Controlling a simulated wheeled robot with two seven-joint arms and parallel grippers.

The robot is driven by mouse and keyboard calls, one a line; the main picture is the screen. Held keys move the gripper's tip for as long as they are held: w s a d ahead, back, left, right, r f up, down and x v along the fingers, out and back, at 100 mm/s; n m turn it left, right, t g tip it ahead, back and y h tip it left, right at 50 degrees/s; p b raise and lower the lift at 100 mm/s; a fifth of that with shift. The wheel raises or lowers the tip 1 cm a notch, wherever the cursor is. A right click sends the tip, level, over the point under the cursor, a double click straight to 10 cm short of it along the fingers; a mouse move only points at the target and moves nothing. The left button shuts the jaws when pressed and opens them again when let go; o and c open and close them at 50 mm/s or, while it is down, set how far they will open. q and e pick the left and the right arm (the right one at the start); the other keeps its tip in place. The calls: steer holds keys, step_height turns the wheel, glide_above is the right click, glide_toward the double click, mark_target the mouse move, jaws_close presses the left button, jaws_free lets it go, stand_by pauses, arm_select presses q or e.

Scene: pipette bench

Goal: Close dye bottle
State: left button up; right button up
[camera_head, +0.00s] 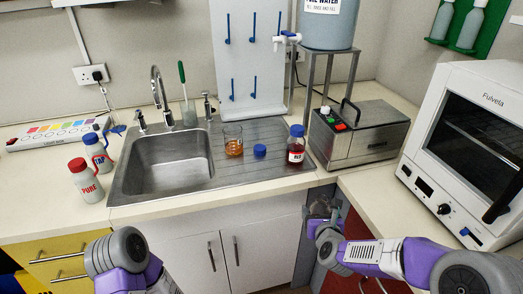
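The dye bottle (296,149) stands upright on the right end of the sink's drainboard. It holds dark red liquid, has a white label and shows blue at its top; whether that is a cap or a neck ring is too small to tell. A loose blue cap (260,150) lies on the drainboard just left of the bottle, apart from it. My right gripper (322,207) is low in front of the counter edge, below and right of the bottle, touching neither; its fingers are unclear. My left arm shows at the lower left, but its gripper is not visible.
A glass beaker (233,141) with amber liquid stands left of the cap. The sink (168,163) with its tap is further left, with two labelled wash bottles (87,181) beside it. A metal water bath (360,134) stands right of the dye bottle, and a white oven (466,150) beyond.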

arm_select(q)
steer(key=shift+c, duration=0.2)
steer(key=c, duration=0.3)
steer(key=shift+c, duration=0.2)
